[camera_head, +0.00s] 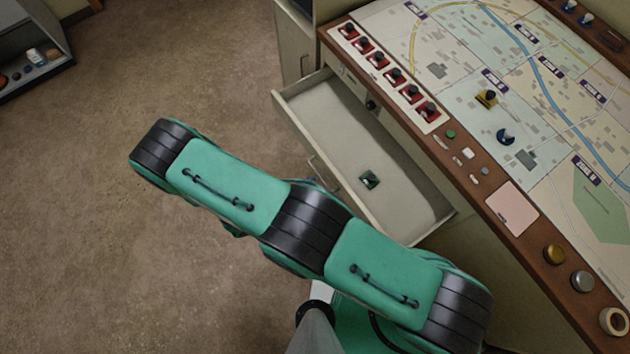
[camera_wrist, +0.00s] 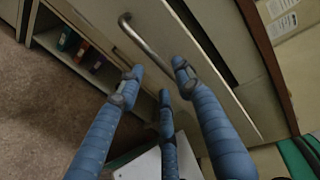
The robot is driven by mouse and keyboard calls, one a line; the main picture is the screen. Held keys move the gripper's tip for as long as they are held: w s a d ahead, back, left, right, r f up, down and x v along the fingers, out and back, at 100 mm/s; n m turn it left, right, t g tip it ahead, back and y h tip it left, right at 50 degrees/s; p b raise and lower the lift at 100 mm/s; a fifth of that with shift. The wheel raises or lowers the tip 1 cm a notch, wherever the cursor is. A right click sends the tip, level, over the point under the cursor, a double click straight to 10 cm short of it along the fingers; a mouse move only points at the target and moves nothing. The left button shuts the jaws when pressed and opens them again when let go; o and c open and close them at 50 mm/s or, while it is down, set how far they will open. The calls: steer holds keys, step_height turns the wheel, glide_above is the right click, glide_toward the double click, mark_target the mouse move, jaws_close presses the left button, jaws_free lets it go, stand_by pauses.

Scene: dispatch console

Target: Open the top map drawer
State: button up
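A cream drawer (camera_head: 437,215) directly under the map table stands pulled well out in the head view. A small dark green object (camera_head: 369,180) lies inside it. In the wrist view a pale front panel (camera_wrist: 205,75) carries a curved metal bar handle (camera_wrist: 148,45). My gripper (camera_wrist: 158,78) has blue ribbed fingers spread apart at the lower end of this handle, with nothing seen clasped between them. Whether a fingertip touches the handle I cannot tell. In the head view my green arm hides most of the gripper and part of the drawer front.
The map table (camera_head: 520,222) holds red switches (camera_head: 393,77), a yellow piece (camera_head: 487,98), a blue piece (camera_head: 505,137) and a tape roll (camera_head: 613,321). A grey shelf (camera_head: 40,70) stands far left. Brown floor left of the drawer is clear.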

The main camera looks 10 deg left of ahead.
steer(key=shift+x, duration=1.75)
jaws_close()
